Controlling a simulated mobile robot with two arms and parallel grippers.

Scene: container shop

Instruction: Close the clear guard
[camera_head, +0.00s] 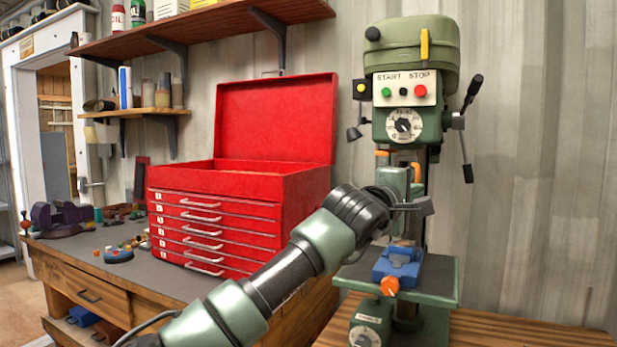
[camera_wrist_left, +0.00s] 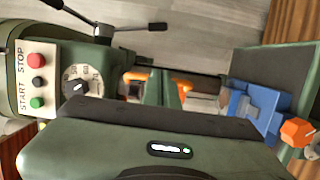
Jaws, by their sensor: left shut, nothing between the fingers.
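The green drill press (camera_head: 410,60) stands on the wooden bench at the right, with START and STOP buttons and a dial on its front. What looks like the clear guard (camera_head: 391,177), a see-through panel with orange fittings, hangs below the drill head. It also shows in the left wrist view (camera_wrist_left: 168,88), partly covered by my wrist. I cannot tell its exact angle. My left gripper (camera_head: 424,207) is shut and empty, in front of the drill press at the guard's lower part. I cannot tell whether it touches the guard. My right gripper is not in view.
A blue vise (camera_head: 398,264) with an orange knob sits on the press table (camera_head: 437,282) below my left gripper. Lever handles (camera_head: 466,120) stick out at the press's right. An open red tool chest (camera_head: 240,185) stands on the grey-topped bench at left, under wall shelves (camera_head: 190,25).

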